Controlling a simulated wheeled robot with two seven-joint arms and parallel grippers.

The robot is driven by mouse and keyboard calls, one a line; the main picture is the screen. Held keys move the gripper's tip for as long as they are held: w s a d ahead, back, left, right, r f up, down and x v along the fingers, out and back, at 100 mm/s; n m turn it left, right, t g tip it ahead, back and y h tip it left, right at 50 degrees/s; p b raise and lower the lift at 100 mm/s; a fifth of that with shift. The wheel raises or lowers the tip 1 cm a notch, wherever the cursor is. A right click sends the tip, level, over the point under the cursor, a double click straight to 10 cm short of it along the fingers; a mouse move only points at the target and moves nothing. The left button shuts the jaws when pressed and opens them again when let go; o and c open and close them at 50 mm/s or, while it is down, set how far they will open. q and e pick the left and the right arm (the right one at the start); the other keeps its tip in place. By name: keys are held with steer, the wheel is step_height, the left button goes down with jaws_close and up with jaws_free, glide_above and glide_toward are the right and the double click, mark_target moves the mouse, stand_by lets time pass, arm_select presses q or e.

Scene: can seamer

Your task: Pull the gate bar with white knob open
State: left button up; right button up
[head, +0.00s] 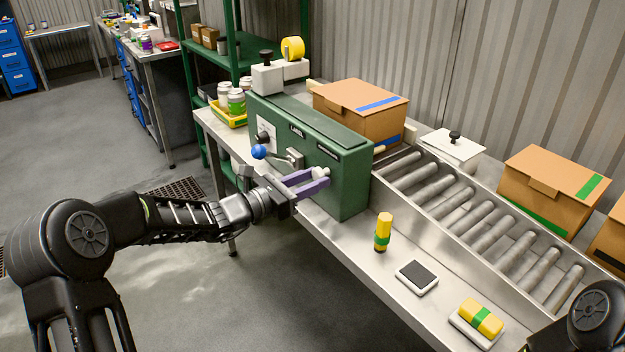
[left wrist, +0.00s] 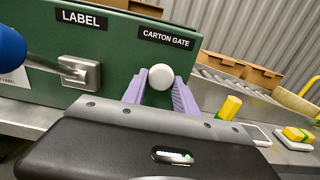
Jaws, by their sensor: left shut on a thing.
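The gate bar's white knob (left wrist: 161,76) sits between the purple fingers of my left gripper (left wrist: 160,92), below the "CARTON GATE" label (left wrist: 180,40) on the green machine box (left wrist: 120,60). In the head view my left gripper (head: 318,180) reaches the front of the green box (head: 345,185), its fingers closed around the white knob (head: 322,171). The bar behind the knob is mostly hidden by the fingers. My right gripper is not in view; only part of my right arm shows at the bottom right.
A blue-knobbed lever (head: 258,152) stands just left of my gripper. The roller conveyor (head: 470,210) with cardboard boxes (head: 550,185) runs right. A yellow bottle (head: 383,232), a black-topped pad (head: 417,277) and a yellow-green block (head: 481,317) stand on the bench front.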

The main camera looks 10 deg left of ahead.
arm_select(q)
jaws_close()
stand_by(0.8)
